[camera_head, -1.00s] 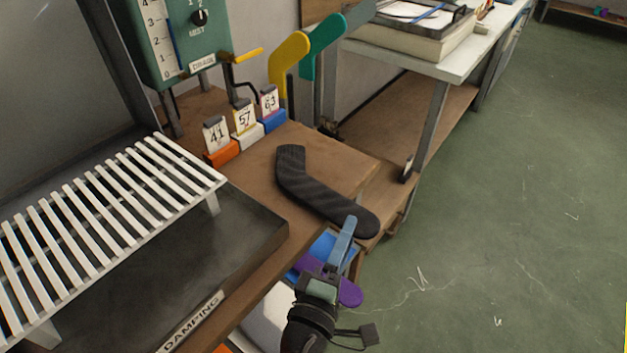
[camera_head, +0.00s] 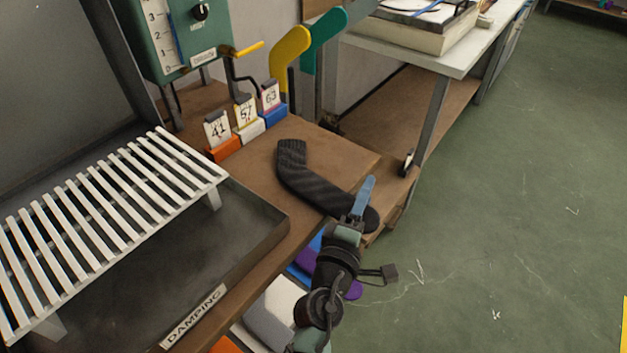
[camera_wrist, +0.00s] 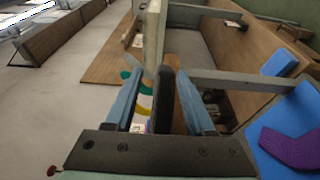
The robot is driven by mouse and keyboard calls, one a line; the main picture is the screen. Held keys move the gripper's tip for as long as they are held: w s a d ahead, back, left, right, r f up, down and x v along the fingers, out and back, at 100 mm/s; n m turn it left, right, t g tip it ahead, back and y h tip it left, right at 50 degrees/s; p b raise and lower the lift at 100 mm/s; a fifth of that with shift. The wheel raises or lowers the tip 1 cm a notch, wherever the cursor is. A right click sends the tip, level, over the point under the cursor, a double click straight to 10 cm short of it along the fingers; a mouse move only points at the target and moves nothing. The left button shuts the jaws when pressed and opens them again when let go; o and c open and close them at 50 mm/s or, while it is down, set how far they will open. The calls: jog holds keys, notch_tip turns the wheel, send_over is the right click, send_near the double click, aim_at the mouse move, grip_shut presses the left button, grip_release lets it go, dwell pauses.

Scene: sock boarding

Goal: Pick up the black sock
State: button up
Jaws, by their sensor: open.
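The black sock (camera_head: 312,184) lies bent on the brown wooden bench, its lower right end near the bench edge. My gripper (camera_head: 364,192) has blue fingers and stands at that lower right end, covering part of it in the head view. In the wrist view my gripper (camera_wrist: 162,95) is open, with its two blue fingers apart. The dark sock (camera_wrist: 164,100) shows edge-on between them there. I cannot tell whether either finger touches it.
Number cards 41, 57 and 63 (camera_head: 270,97) stand in coloured holders behind the sock. A white slatted rack (camera_head: 110,215) over a dark tray (camera_head: 262,218) is at left. Purple and blue items (camera_head: 306,258) lie below the bench edge. Green floor at right is clear.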

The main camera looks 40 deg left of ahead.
jog(key=shift+c, duration=0.2)
grip_shut()
jog(key=shift+r, duration=0.1)
